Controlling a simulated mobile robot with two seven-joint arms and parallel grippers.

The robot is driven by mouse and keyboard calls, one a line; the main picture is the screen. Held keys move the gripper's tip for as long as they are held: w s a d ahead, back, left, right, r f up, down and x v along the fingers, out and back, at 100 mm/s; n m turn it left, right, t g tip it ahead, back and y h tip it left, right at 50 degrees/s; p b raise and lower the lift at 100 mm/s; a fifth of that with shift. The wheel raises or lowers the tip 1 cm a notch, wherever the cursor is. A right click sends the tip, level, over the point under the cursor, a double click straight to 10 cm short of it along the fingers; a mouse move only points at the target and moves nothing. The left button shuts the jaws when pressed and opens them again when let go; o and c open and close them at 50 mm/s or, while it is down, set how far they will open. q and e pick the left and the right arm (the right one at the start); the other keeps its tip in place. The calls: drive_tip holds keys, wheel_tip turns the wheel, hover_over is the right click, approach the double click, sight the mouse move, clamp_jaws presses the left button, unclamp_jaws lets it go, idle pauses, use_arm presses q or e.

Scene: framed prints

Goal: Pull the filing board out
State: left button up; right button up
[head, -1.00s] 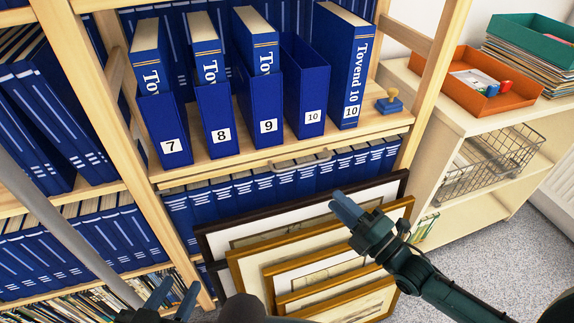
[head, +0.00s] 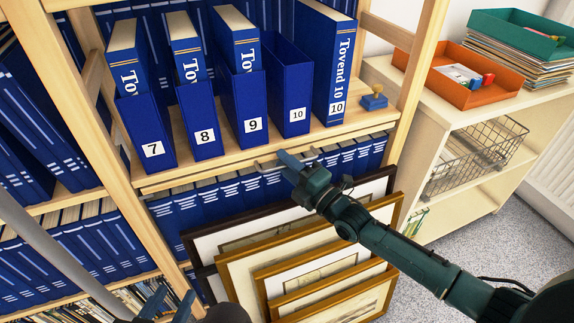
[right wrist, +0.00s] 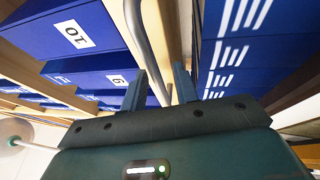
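The filing board (head: 205,170) is a thin light-wood board under the shelf of blue box files, its front edge close below that shelf. Its grey metal handle (head: 262,164) is partly hidden by my right gripper (head: 288,160). In the right wrist view the handle (right wrist: 143,40) runs down between the two open fingers of the right gripper (right wrist: 160,88), with the wooden board edge (right wrist: 172,35) beside it. I cannot tell whether a finger touches the handle. My left gripper (head: 174,303) is open and empty at the bottom edge of the head view.
Numbered blue box files (head: 252,125) stand on the shelf above, with a blue stamp (head: 374,100) at its right end. Blue binders (head: 215,200) fill the shelf below. Framed prints (head: 310,270) lean in front, under my right arm. A cream cabinet (head: 465,180) stands at right.

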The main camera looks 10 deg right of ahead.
clamp_jaws()
idle(0.6)
